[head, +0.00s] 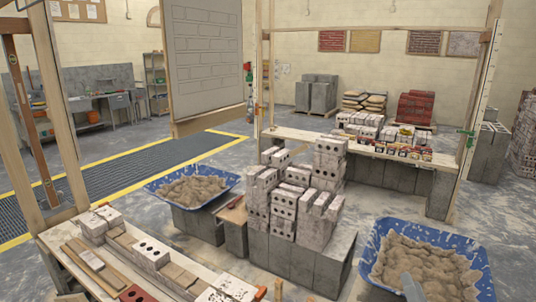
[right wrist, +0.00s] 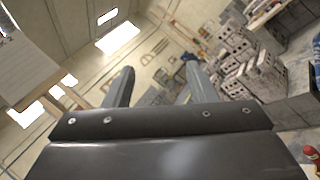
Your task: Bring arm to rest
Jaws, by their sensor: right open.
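My right gripper (head: 411,288) shows only as a grey tip at the bottom edge of the head view, in front of the right mortar tub (head: 486,262). In the right wrist view its two fingers (right wrist: 159,84) stand wide apart with nothing between them. It is open and empty, and the wrist camera looks tilted up across the room toward the ceiling lights. The rest of the right arm is hidden below the head view. My left gripper is in neither view.
A blue mortar tub (head: 226,178) stands left of the stacked bricks (head: 290,203). A plank with bricks (head: 152,252) lies at the lower left. Wooden posts (head: 475,90) frame the workspace. A second brick-laden plank (head: 300,133) stands behind. Grey floor (head: 385,205) shows between.

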